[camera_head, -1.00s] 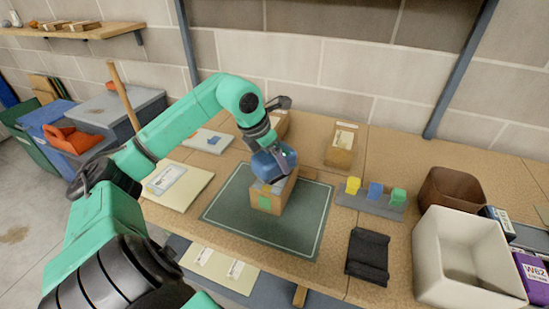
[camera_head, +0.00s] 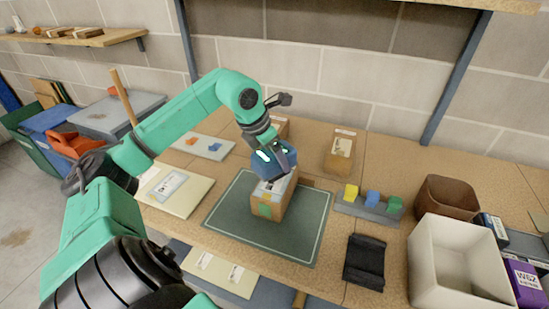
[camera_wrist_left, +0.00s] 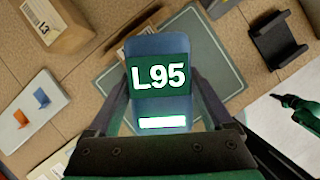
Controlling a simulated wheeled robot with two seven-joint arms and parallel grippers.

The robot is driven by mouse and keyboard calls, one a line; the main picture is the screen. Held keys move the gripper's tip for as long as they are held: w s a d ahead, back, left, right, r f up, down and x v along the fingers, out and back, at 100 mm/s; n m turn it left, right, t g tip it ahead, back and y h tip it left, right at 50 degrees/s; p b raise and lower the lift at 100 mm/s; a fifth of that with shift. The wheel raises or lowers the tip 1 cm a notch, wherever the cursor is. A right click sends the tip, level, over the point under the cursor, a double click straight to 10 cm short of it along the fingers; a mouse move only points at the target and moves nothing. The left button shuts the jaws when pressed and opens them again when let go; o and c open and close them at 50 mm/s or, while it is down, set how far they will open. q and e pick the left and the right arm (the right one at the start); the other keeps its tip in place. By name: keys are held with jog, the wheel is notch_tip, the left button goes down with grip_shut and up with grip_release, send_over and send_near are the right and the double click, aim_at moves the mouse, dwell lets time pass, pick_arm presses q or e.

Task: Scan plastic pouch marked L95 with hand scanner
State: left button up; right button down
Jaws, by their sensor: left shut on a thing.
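A rack with yellow, blue and green blocks (camera_head: 367,210) stands right of the mat. A black cradle (camera_head: 364,262), white bin (camera_head: 458,264) and brown bin (camera_head: 447,198) are near it. Another box (camera_head: 339,154) stands behind. A tray with small clips (camera_head: 203,146) lies at the back left.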

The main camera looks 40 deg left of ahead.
pick_arm(q)
notch_tip(320, 180, up, 3)
jog(key=shift+p, duration=0.85)
jog(key=shift+f, duration=0.1)
